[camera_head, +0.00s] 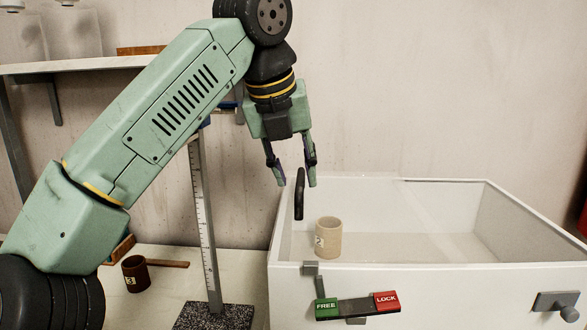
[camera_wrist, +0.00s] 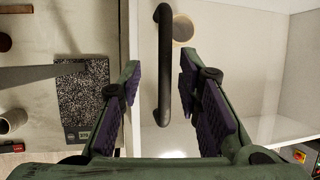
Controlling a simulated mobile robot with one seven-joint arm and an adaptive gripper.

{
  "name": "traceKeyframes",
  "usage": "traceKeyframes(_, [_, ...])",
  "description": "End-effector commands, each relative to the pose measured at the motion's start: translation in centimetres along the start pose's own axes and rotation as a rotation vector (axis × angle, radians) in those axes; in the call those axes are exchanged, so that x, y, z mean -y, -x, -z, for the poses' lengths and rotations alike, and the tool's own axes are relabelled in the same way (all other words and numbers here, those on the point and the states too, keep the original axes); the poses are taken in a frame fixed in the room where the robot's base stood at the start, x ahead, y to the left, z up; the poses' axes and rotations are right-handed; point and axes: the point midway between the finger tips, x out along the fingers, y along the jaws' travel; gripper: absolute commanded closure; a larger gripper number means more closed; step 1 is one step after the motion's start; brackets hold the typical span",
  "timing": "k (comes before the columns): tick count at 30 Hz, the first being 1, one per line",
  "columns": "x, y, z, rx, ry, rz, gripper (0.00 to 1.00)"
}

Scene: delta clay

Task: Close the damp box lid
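The white damp box (camera_head: 430,285) stands at the right with its inside visible from above. A black bar handle (camera_head: 299,194) stands over its left side and also shows in the wrist view (camera_wrist: 165,65). A faint clear pane edge crosses the box top, but I cannot tell the lid's full outline. My gripper (camera_head: 291,184) is open and points down just above the handle. In the wrist view, the handle runs lengthwise between the two spread fingers (camera_wrist: 155,90), and no finger visibly touches it.
A tan cup (camera_head: 328,238) numbered 2 is inside the box. A green FREE and red LOCK slider (camera_head: 356,307) is on the box front. Left are a ruler stand (camera_head: 204,220) and a brown cup (camera_head: 136,274). A shelf (camera_head: 85,65) is behind.

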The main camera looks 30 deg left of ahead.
Motion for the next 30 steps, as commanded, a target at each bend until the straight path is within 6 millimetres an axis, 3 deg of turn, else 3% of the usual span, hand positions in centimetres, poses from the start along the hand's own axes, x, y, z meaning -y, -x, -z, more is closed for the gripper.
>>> traceKeyframes(3, [-0.1, 1.3, 0.0, 0.002, 0.003, -0.002, 0.69])
traceKeyframes(18, [-4.4, 5.4, 8.2, 0.002, 0.003, -0.002, 0.69])
traceKeyframes(30, [-5.1, 6.1, 9.7, 0.001, 0.001, -0.001, 0.69])
